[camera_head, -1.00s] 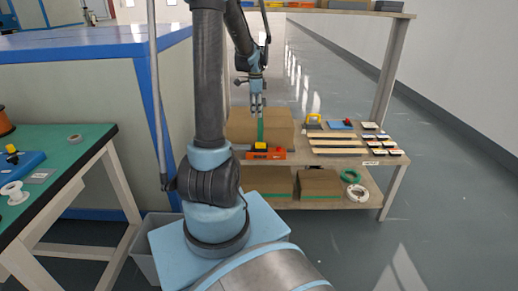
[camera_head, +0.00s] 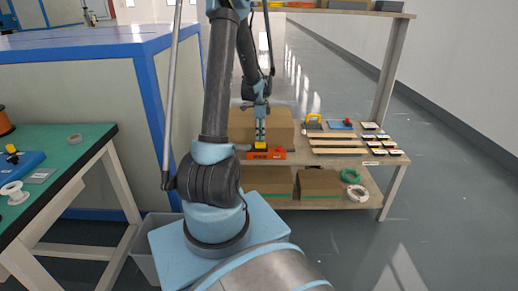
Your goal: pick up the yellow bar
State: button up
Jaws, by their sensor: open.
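A small yellow block (camera_head: 258,145), the yellow thing nearest my gripper, sits at the orange-red box (camera_head: 266,155) on the shelf's middle board. My gripper (camera_head: 260,139) points straight down, just above or around the yellow block. It is open. Its fingers partly cover the block, and I cannot tell whether they touch it.
A cardboard box (camera_head: 284,124) stands close behind my gripper. A green-topped table (camera_head: 88,148) is at the left.

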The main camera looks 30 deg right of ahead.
aim_at(260, 146)
jog(key=shift+w+d+f, duration=0.1)
jog(key=shift+f, duration=2.95)
grip_shut()
